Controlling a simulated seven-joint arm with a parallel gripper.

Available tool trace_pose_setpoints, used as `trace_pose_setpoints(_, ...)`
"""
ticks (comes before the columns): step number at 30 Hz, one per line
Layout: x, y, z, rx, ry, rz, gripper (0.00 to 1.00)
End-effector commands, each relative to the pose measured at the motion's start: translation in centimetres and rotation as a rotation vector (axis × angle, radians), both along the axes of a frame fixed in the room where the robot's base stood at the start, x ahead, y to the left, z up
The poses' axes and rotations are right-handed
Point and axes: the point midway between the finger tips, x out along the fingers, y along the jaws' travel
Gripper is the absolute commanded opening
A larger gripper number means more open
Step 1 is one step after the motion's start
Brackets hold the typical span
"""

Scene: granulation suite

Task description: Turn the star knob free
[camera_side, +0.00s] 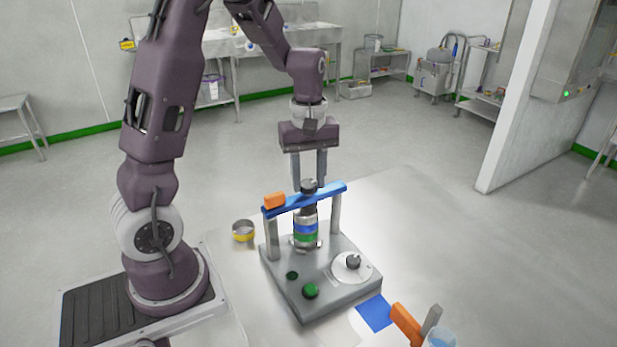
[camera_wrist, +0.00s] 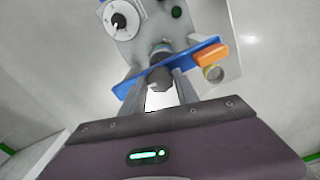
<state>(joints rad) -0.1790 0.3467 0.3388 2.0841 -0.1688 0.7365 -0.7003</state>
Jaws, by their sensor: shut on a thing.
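The star knob (camera_side: 309,186) is dark and sits on top of the blue crossbar (camera_side: 330,190) of a grey bench device. It also shows in the wrist view (camera_wrist: 158,82), against the blue bar. My gripper (camera_side: 309,184) points down over the bar, with its two fingers at the knob. The fingers are shut on the knob, one on each side. Below the bar, a jar (camera_side: 305,229) with blue and green bands stands between the two posts, its top under the knob's dark stem. Whether the knob's thread is loose cannot be seen.
An orange block (camera_side: 274,201) sits on the bar's left end. The grey base (camera_side: 325,287) carries a dial (camera_side: 352,265) and a green button (camera_side: 310,291). A yellow-banded cup (camera_side: 243,231) stands left. A blue pad (camera_side: 375,313), an orange-handled tool (camera_side: 407,325) and a beaker (camera_side: 440,339) lie at front right.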

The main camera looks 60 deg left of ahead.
Motion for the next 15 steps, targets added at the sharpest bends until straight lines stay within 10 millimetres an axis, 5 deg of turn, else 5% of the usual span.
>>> trace_pose_setpoints(15, 0.12, 0.03, 0.09, 0.001, -0.004, 0.106, 0.0)
